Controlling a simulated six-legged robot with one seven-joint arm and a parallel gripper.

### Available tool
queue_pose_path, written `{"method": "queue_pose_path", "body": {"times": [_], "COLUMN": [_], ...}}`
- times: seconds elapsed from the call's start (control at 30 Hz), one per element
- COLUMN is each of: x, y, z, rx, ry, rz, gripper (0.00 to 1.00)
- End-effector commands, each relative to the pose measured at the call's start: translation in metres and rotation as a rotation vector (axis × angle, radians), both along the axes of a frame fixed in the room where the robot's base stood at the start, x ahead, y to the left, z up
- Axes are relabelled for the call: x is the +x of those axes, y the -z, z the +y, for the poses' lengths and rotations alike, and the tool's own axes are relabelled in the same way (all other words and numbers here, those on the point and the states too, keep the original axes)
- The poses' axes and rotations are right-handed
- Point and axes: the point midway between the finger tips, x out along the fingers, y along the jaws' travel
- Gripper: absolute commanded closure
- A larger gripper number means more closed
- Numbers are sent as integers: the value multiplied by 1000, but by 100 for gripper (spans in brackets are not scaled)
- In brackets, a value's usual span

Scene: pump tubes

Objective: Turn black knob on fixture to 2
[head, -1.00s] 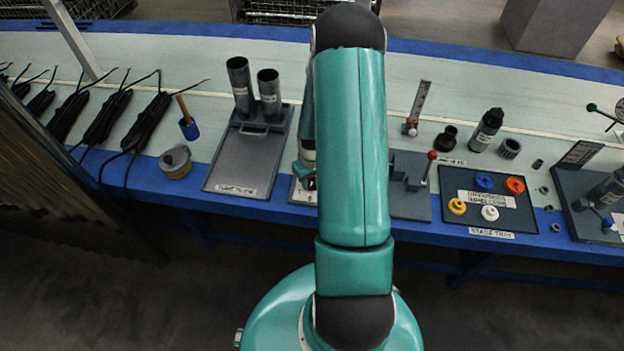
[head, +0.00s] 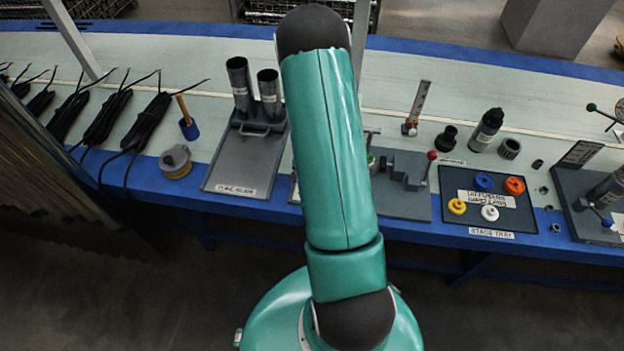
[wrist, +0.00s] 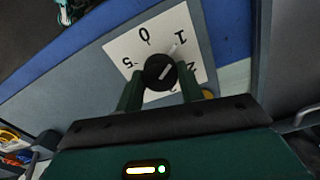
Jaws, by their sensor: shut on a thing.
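The black knob (wrist: 160,72) sits on a white dial card (wrist: 125,50) in the wrist view. The white line on the knob slants up and right, roughly toward the 1. My gripper (wrist: 160,82) has its two green fingers on either side of the knob and is shut on it. In the head view my arm hides the gripper, the knob and most of the dial card. A grey fixture plate (head: 412,206) shows right of the arm.
A red-tipped lever (head: 431,156) stands on the fixture plate. Right of it is a stage tray (head: 520,222) with coloured rings. Left of my arm is a grey tray (head: 235,170) with two upright tubes. Black cables (head: 110,118) lie at far left.

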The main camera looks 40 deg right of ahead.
Motion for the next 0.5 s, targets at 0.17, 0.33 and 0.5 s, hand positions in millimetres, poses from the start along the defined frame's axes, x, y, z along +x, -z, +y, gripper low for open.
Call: {"method": "queue_pose_path", "body": {"times": [0.17,0.33,0.5], "x": [0,0,0], "y": [0,0,0], "z": [1,1,1], "rx": [1,1,1], "ry": [167,329,490], "rz": [3,2,2], "gripper": [85,85,85]}}
